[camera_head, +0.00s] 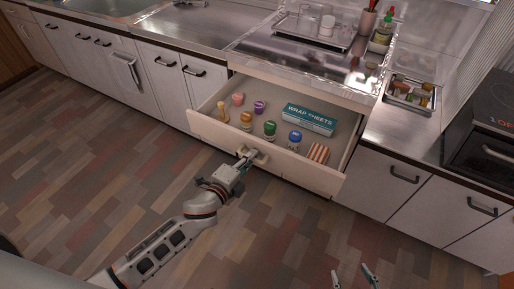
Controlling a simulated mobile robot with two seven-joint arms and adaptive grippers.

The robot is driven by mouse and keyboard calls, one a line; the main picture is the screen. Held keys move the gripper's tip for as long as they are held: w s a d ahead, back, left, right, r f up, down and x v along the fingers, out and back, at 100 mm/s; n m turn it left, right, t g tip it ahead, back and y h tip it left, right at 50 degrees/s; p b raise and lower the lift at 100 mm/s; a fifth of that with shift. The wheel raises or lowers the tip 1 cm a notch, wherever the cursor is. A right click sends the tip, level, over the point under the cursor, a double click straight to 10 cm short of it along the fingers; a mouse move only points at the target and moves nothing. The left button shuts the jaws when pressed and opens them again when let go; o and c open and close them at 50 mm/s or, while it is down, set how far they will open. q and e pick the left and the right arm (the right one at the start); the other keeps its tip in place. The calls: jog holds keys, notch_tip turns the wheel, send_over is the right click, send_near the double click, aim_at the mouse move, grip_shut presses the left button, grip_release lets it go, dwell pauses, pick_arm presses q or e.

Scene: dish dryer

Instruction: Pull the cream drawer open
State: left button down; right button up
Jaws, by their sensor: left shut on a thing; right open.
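The cream drawer (207,126) stands pulled out from the counter, with its inside in full view. It holds several small jars, a teal box marked WRAP SHEETS (309,119) and a striped item (318,153). My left gripper (246,158) is shut on the drawer handle (261,158) at the middle of the drawer front; the fingers partly hide the handle. My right gripper (355,278) is open and empty at the bottom edge, over the floor and apart from the drawer.
A dish tray (345,43) with glasses stands on the counter above the drawer. A small tray of bottles (391,98) sits to its right. A black oven (487,138) is at the right. Closed cabinets flank the drawer, and the wooden floor (90,175) in front is clear.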

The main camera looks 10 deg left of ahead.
pick_arm(q)
jog(key=v, duration=0.2)
jog(key=f+v, duration=0.1)
jog(key=v, duration=0.2)
jog(key=shift+s+a, duration=0.15)
jog(key=shift+s, duration=0.2)
pick_arm(e)
jog(key=shift+w+r, duration=0.45)
jog(key=shift+r, duration=0.1)
pick_arm(q)
jog(key=c, duration=2.4)
grip_release()
pick_arm(e)
jog(key=shift+s+a+r, duration=0.1)
pick_arm(q)
jog(key=v, duration=1.2)
